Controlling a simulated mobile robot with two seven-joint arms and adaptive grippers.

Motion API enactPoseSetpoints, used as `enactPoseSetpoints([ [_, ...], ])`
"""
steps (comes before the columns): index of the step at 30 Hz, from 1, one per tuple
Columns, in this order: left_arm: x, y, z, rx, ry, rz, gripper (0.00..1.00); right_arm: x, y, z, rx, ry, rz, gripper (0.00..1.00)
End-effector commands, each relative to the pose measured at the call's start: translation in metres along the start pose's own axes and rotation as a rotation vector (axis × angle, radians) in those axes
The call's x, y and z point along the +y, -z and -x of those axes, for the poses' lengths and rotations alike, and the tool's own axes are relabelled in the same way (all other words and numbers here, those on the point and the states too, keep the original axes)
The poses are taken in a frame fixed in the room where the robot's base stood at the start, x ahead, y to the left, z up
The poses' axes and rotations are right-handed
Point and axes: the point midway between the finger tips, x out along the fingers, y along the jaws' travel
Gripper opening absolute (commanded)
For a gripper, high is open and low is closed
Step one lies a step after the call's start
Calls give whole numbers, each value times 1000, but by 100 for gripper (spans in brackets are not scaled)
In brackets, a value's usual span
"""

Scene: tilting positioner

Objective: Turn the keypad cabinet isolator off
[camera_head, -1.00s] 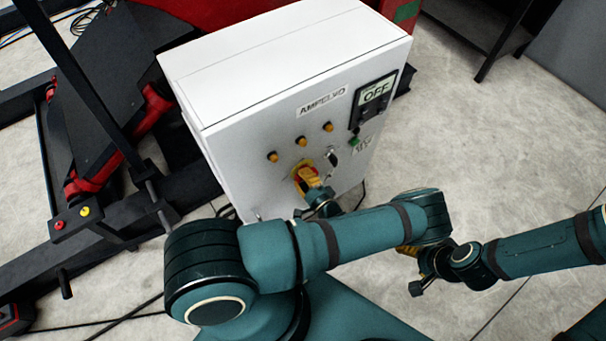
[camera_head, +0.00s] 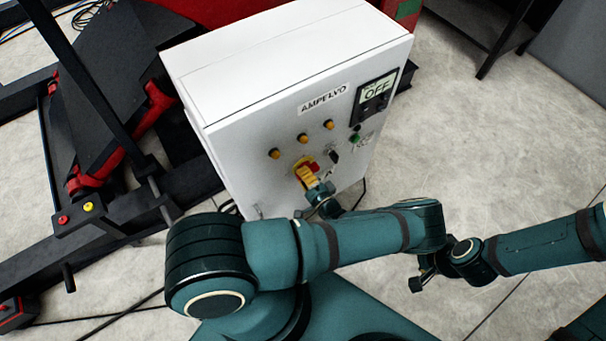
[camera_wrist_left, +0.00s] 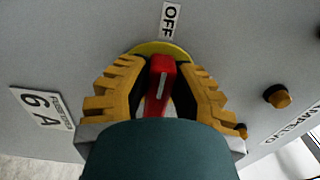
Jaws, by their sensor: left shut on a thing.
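The white keypad cabinet (camera_head: 240,130) stands in the middle of the head view. Its isolator is a red handle (camera_wrist_left: 162,84) on a yellow disc (camera_wrist_left: 150,48) low on the front face. In the left wrist view the handle lies between my yellow fingers, its white mark pointing nearly up toward an OFF label (camera_wrist_left: 170,20). My left gripper (camera_head: 306,175) is shut on the handle, also seen in the wrist view (camera_wrist_left: 160,90). The handle's lower end is hidden by my wrist. My right gripper (camera_head: 424,274) hangs clear of the cabinet; its fingers are unclear.
A black and red positioner frame (camera_head: 110,150) stands close on the left. Open concrete floor (camera_head: 480,140) is on the right.

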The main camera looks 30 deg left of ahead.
Motion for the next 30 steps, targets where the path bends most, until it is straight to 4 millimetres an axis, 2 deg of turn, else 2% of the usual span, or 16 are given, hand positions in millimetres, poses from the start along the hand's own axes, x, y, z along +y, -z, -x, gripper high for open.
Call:
enactPoseSetpoints([
  [4,-1,0,-1,0,3,1,0,0,0,0,0,0,0,64],
  [5,-1,0,-1,0,3,1,35,0,0,0,0,0,0,64],
  [6,-1,0,-1,0,2,1,49,0,0,0,0,0,0,64],
  [7,-1,0,-1,0,2,1,53,0,0,0,0,0,0,64],
  [15,0,0,0,0,1,-1,53,0,0,0,0,0,0,64],
  [19,-7,1,0,0,1,1,53,0,0,0,0,0,0,64],
  [23,-26,2,0,1,2,1,53,0,0,0,0,0,0,64],
  [30,-74,5,-1,5,10,7,53,0,0,0,0,0,0,64],
])
